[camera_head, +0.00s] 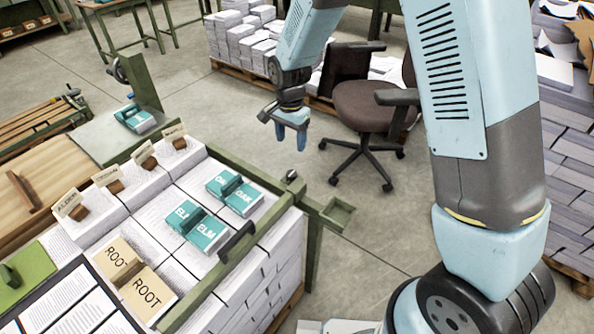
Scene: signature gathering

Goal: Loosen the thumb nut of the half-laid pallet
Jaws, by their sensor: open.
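The half-laid pallet of white paper stacks (284,240) stands at the lower left, framed along its right side by a green bar (245,172). A small dark knob (291,177), which looks like the thumb nut, sits at the right end of that bar. I cannot make out its thread or how tight it is. My gripper (290,141) hangs above and behind the knob in the picture, with its light-blue fingers pointing down. It is open and empty, apart from the knob.
Teal ELM (208,234) and OAK (242,201) blocks and tan ROOT blocks (148,293) lie on the stacks. A black handle (237,242) and a small green tray (338,212) are near the bar. A brown office chair (363,105) stands behind my gripper. Bare floor lies between.

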